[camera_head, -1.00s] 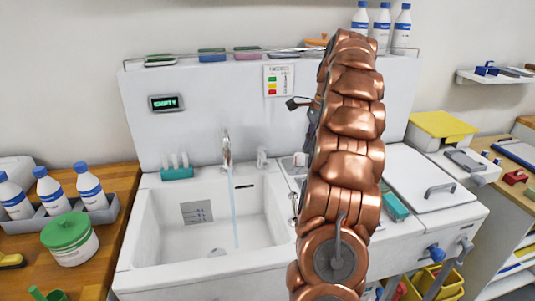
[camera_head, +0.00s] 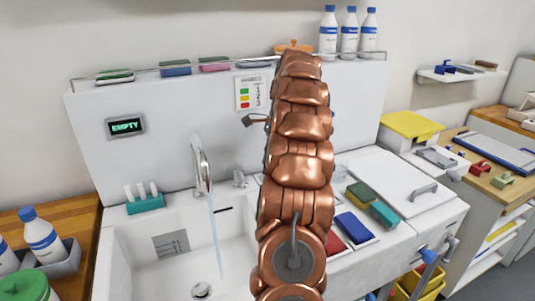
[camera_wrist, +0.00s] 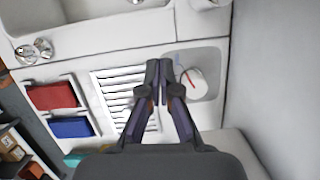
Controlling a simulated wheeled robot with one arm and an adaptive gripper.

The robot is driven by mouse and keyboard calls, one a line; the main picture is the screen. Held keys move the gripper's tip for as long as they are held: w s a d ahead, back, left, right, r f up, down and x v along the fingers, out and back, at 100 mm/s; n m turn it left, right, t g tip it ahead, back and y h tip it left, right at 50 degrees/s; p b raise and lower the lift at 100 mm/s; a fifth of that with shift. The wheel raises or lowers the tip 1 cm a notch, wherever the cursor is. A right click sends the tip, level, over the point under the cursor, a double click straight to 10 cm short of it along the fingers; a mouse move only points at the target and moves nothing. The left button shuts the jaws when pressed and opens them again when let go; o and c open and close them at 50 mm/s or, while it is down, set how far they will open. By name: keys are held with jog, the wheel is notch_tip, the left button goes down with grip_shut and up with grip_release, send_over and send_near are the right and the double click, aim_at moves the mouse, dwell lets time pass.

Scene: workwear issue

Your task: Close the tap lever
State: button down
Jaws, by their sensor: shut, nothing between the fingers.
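The chrome tap (camera_head: 202,168) stands at the back of the white sink (camera_head: 120,245), and a thin stream of water (camera_head: 214,235) runs from it. A small chrome fitting (camera_head: 239,179), which looks like the tap lever, stands to its right. My gripper (camera_wrist: 157,65) is shut and empty in the wrist view, above the ribbed drainer and beside a round white thing (camera_wrist: 195,84) with a red line. In the head view my copper arm hides most of the gripper. I cannot tell the lever in the wrist view.
Red (camera_wrist: 52,96) and blue (camera_wrist: 70,127) pads lie in trays by the drainer. Two chrome knobs (camera_wrist: 34,50) sit near the sink edge. Bottles (camera_head: 348,32) and sponges (camera_head: 214,67) line the ledge above. A display (camera_head: 126,126) reads EMPTY.

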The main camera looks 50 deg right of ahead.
aim_at(241, 176)
jog(key=p+x, duration=0.1)
jog(key=x, duration=0.5)
jog(key=shift+w+a+r+p, duration=0.25)
jog(key=shift+w+a+p, duration=0.4)
jog(key=shift+a, duration=0.35)
jog(key=shift+w+a+r, duration=0.1)
jog(key=shift+w+a, duration=0.4)
jog(key=shift+a, duration=0.15)
